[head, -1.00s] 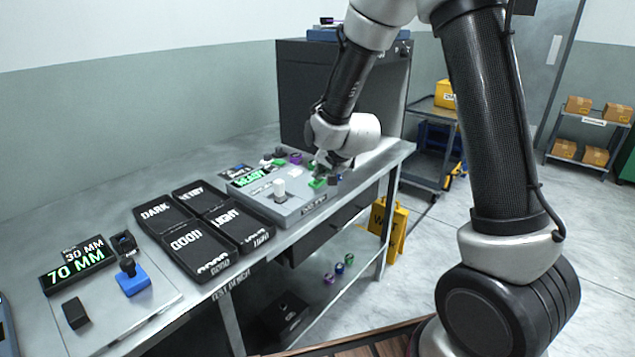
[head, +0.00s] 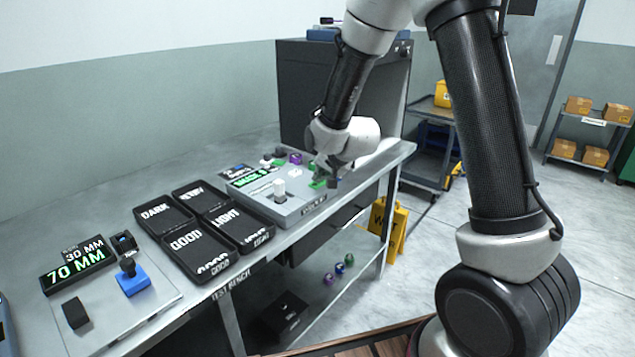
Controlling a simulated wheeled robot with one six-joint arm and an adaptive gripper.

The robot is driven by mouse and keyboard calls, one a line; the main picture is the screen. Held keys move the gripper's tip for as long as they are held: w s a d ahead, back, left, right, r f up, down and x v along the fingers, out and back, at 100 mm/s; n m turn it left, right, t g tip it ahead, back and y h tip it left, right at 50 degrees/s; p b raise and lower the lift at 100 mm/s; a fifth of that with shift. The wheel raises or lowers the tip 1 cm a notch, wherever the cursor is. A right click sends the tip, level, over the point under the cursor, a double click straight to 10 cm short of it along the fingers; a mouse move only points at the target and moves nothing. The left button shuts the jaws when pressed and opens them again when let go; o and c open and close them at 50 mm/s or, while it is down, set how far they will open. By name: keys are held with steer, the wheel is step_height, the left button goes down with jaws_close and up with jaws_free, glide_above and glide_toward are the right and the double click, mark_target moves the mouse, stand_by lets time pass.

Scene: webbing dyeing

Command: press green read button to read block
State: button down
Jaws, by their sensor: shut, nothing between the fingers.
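The grey reader box (head: 290,208) stands on the bench. Its green button (head: 317,184) is at the right end of its top, partly hidden by my gripper (head: 326,178). My gripper is shut and points down at the button. It seems to touch it, but I cannot tell for sure. The reader's display (head: 251,178) is lit with green text that looks like "SHADE" and a figure. A white upright piece (head: 279,188) stands on the reader's top. I cannot tell whether it is the block.
Four black labelled trays (head: 198,250) lie left of the reader. A lit "70 MM" display (head: 75,265) and a blue-based device (head: 133,281) are at the front left. Small coloured pieces (head: 295,158) lie behind the reader. A dark cabinet (head: 300,85) stands at the back.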

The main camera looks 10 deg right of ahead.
mark_target(321, 182)
steer(key=shift+r, duration=0.9)
step_height(321, 182, up, 2)
steer(key=shift+r, duration=0.1)
steer(key=shift+d+r, duration=0.25)
steer(key=shift+r, duration=0.55)
steer(key=shift+a+r, duration=0.25)
steer(key=shift+r, duration=0.35)
steer(key=shift+s, duration=0.1)
